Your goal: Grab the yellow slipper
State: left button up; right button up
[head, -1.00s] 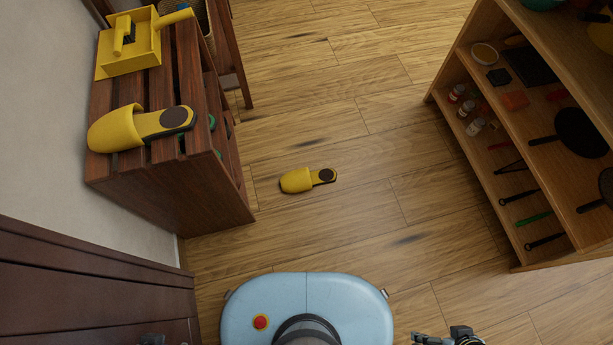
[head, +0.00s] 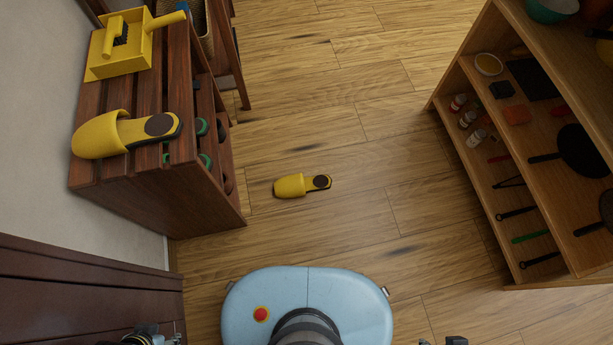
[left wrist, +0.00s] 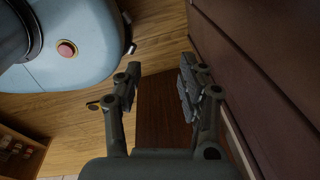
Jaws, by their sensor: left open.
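A yellow slipper (head: 292,186) with a dark heel patch lies on the floor in the middle of the head view, ahead of my base. Another yellow slipper (head: 105,134) lies on top of the slatted wooden rack (head: 160,205) at the left. My left gripper (head: 160,338) shows at the bottom left edge, well short of both slippers.
A yellow dustpan and brush (head: 122,45) sit on the rack's far end. Green-marked items stand on its lower level. A dark brown wooden panel (head: 80,300) is at the lower left. An open shelf unit (head: 540,110) with utensils stands right.

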aim_at(294, 185)
jog(key=i+l+u, duration=0.3)
jog(key=l+u, duration=0.3)
jog(key=i+l+u, duration=0.15)
jog(key=l+u, duration=0.15)
jog(key=l, duration=0.2)
jog(key=u, duration=0.75)
